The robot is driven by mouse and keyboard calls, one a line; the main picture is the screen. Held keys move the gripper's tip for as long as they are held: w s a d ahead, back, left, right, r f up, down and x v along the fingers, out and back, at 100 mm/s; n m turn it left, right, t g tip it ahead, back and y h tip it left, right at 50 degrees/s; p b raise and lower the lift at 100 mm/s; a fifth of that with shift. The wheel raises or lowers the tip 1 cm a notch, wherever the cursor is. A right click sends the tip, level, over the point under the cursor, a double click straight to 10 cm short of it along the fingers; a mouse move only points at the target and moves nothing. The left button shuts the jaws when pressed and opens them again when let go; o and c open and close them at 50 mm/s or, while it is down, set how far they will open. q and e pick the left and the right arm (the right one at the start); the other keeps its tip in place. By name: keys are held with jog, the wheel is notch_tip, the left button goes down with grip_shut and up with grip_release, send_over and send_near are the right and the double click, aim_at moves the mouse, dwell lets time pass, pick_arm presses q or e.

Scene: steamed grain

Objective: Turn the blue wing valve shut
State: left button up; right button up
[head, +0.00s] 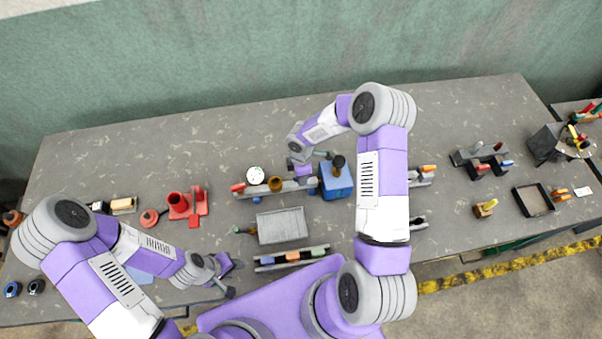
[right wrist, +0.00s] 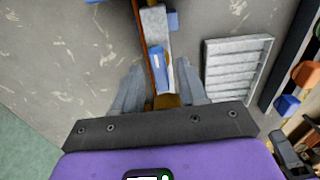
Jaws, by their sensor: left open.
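The blue wing valve (right wrist: 157,74) shows in the right wrist view as a blue lever lying lengthwise along a grey pipe fixture. The fixture shows in the head view (head: 247,191), with a red end, a white gauge and a brass part. My right gripper (right wrist: 160,82) is open, with one finger on each side of the blue lever and a gap visible beside it. In the head view my right arm covers part of the fixture, and its fingertips are hidden. My left gripper (head: 229,279) is open and empty near the table's front edge, away from the valve.
A blue box (head: 336,188) with a black knob stands just right of the fixture. A grey slotted tray (head: 282,226) lies in front, also visible in the right wrist view (right wrist: 236,72). A rack of coloured blocks (head: 291,257) is nearer. Red fittings (head: 187,206) stand left.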

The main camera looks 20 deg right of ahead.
grip_shut()
jog(key=shift+n, duration=0.3)
pick_arm(q)
jog(key=shift+f, duration=0.25)
pick_arm(e)
jog(key=n, duration=0.2)
jog(key=shift+n, duration=0.3)
pick_arm(q)
jog(key=shift+b, duration=0.3)
pick_arm(e)
jog(key=n, duration=0.2)
jog(key=shift+n, duration=0.3)
pick_arm(q)
jog(key=shift+r, duration=0.15)
pick_arm(e)
jog(key=n, duration=0.5)
jog(key=shift+r+n, duration=0.1)
jog(key=shift+n, duration=0.2)
pick_arm(q)
jog(key=shift+r+p, duration=0.55)
jog(key=shift+p, duration=0.2)
pick_arm(e)
jog(key=n, duration=0.6)
jog(key=shift+w, duration=0.1)
jog(key=shift+n, duration=0.3)
